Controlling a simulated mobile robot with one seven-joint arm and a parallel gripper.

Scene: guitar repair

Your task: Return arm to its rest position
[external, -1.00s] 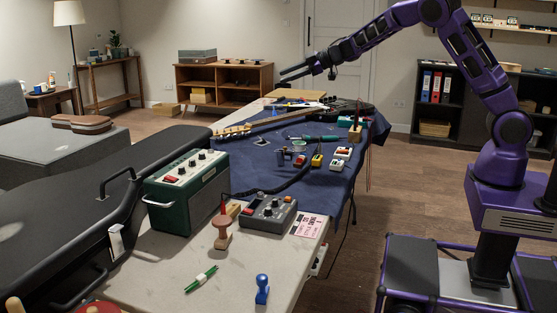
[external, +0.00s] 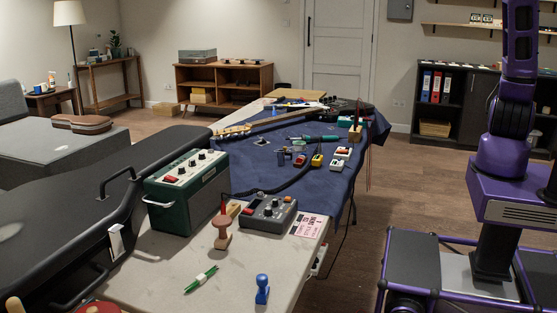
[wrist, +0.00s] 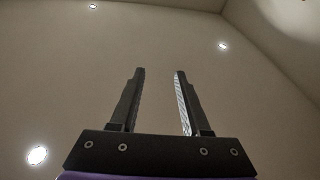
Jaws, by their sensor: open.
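My purple arm (external: 510,100) stands upright above my base at the right of the external view. Its upper part runs out of the top of that picture, so my gripper is hidden there. In the wrist view my gripper (wrist: 158,75) points up at the ceiling. Its two dark fingers are apart, with nothing between them.
The long table (external: 165,262) left of my base holds a green amplifier (external: 187,195), a grey pedal box (external: 267,212), a blue stamp (external: 262,288) and several tools on a blue cloth (external: 255,165). A black shelf (external: 457,108) stands behind. Floor between table and base is clear.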

